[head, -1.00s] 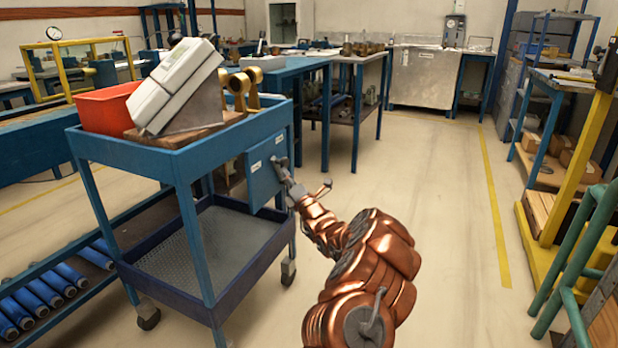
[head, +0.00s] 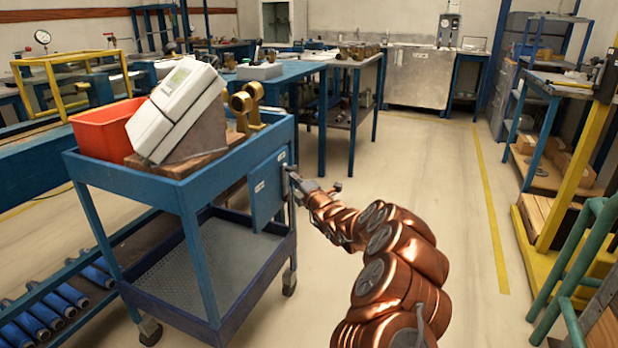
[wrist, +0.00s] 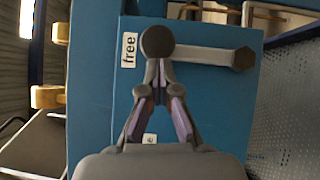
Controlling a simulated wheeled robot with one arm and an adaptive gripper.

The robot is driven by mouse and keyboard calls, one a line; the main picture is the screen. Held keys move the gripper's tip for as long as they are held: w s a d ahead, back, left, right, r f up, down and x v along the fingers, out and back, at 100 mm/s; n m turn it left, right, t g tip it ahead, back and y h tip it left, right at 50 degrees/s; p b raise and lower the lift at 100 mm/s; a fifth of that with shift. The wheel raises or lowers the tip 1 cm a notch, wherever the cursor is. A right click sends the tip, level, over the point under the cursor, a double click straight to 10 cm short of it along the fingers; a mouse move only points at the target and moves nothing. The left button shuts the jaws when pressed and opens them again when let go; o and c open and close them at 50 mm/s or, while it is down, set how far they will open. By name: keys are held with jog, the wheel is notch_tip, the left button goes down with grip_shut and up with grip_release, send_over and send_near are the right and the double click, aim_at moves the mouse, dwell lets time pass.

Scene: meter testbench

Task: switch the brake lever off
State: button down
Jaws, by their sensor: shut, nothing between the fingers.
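The brake lever (wrist: 210,55) is a grey bar with a dark round knob (wrist: 157,42) at one end and a hexagonal end at the other. It lies across a blue panel (wrist: 195,110) in the wrist view, its knob beside a white label reading "free" (wrist: 129,50). A second label is mostly hidden behind my gripper. My gripper (wrist: 157,88) is shut and empty, its tips just below the knob; I cannot tell whether they touch it. In the head view the blue panel (head: 267,190) hangs on the cart's right side, with my gripper (head: 295,180) at its edge.
The blue cart (head: 135,178) carries a red bin (head: 100,130) and a white sloped box (head: 175,110). Yellow posts and green rails (head: 575,265) stand at the right. Open floor (head: 440,190) lies between them.

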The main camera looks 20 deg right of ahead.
jog(key=shift+w+d, duration=0.1)
dwell(0.4)
jog(key=a+p+v, duration=0.1)
jog(key=a+v, duration=0.1)
jog(key=v, duration=1.1)
jog(key=shift+s+a+f, duration=0.2)
jog(key=shift+a+f, duration=0.15)
jog(key=shift+a, duration=0.1)
jog(key=shift+r, duration=0.15)
